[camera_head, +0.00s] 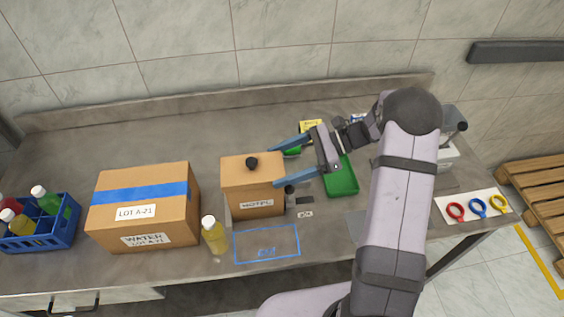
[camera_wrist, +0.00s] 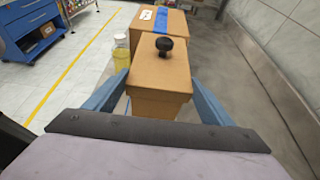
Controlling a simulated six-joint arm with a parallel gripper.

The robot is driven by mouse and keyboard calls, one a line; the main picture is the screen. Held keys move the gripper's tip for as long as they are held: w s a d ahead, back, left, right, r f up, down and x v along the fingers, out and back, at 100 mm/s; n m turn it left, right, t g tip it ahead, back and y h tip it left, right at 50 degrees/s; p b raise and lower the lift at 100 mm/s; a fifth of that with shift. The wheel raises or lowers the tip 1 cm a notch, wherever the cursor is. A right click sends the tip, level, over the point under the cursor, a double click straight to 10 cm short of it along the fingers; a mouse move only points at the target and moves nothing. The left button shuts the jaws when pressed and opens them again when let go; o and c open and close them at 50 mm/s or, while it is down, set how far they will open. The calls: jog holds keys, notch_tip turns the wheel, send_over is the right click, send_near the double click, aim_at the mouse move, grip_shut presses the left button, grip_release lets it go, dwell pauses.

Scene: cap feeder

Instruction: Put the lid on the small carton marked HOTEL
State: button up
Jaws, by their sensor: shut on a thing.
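The small carton marked HOTEL (camera_head: 257,203) stands mid-table, its label facing the front. The brown lid (camera_head: 234,172), with a black knob on top, is over its opening and looks level. It also shows in the wrist view (camera_wrist: 150,75) between my blue fingers. I cannot tell whether it is fully seated. My gripper (camera_head: 277,167) reaches in from the right, with one finger along the far side and one along the near side of the lid. It is shut on the lid. The carton's right side is partly hidden by the near finger.
A large taped box (camera_head: 145,215) and a blue bottle crate (camera_head: 40,236) stand to the left. A yellow bottle (camera_head: 214,237) stands close in front. A blue outlined rectangle (camera_head: 267,232) is bare. A green tray (camera_head: 343,184) lies right, under my arm; a ring board (camera_head: 470,216) is further right.

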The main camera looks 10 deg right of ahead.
jog(key=shift+f, duration=0.15)
jog(key=shift+f, duration=0.25)
dwell(0.5)
jog(key=o, duration=1.1)
jog(key=c, duration=0.3)
jog(key=shift+r, duration=0.2)
jog(key=shift+r+p, duration=1.35)
jog(key=shift+r, duration=0.1)
